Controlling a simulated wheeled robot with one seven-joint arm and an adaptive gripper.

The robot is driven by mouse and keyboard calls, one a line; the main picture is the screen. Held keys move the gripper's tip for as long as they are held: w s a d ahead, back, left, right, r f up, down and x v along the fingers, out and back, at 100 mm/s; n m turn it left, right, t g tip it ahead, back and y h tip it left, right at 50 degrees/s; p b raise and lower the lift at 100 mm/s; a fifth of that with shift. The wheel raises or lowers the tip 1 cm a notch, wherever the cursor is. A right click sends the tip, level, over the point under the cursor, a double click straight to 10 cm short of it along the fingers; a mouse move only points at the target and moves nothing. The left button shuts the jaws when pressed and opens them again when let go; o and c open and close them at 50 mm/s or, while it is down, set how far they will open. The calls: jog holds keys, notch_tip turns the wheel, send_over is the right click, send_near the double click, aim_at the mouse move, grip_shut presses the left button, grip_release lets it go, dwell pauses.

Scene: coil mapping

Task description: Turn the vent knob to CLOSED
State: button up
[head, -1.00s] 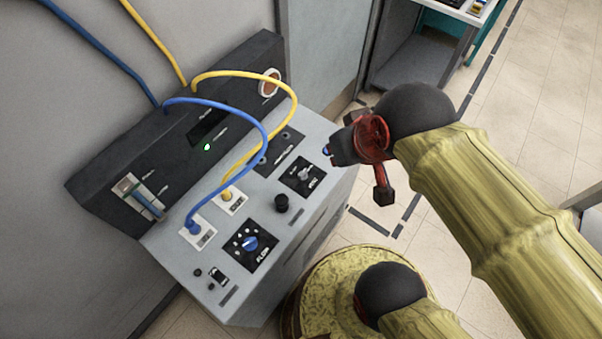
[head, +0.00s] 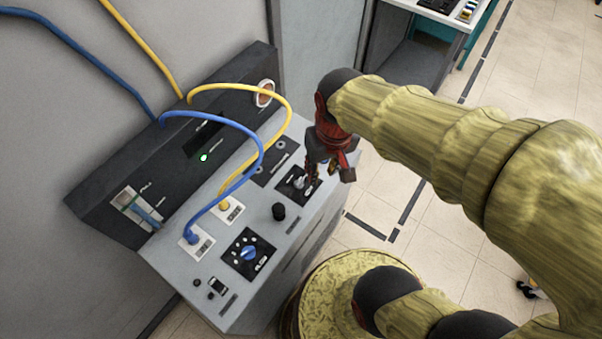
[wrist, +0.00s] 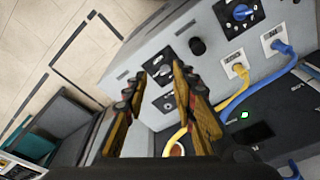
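The vent knob (head: 299,183) is a small pale pointer knob on a black plate, on the sloped top of the grey console (head: 318,215). In the wrist view the vent knob (wrist: 163,73) shows between and beyond the fingertips. My gripper (head: 322,172) points down close to the plate, at the knob's right in the head view. In the wrist view my gripper (wrist: 157,76) is open, its two fingers apart with nothing between them held. I cannot tell whether a finger touches the knob. The plate's lettering is too small to read.
A black round knob (head: 279,212) and a blue flow knob (head: 249,253) sit nearby. A blue cable (head: 255,135) and a yellow cable (head: 289,108) arch over the console from its sockets. A green light (head: 204,157) glows on the dark back panel.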

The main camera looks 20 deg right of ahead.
jog(key=w+f+m+g+p, duration=0.1)
jog(key=w+f+m, duration=0.25)
jog(key=f, duration=0.45)
jog(key=w+f+m+g, duration=0.25)
jog(key=w+f, duration=0.25)
jog(key=f, duration=0.3)
jog(key=m+t, duration=0.2)
jog(key=m, duration=0.2)
send_over(301, 177)
jog(key=shift+s+f, duration=0.25)
jog(key=shift+f, duration=0.15)
jog(key=shift+w+m, duration=0.2)
jog(key=shift+m, duration=0.2)
jog(key=shift+f+b, duration=0.6)
jog(key=shift+f, duration=3.25)
grip_shut()
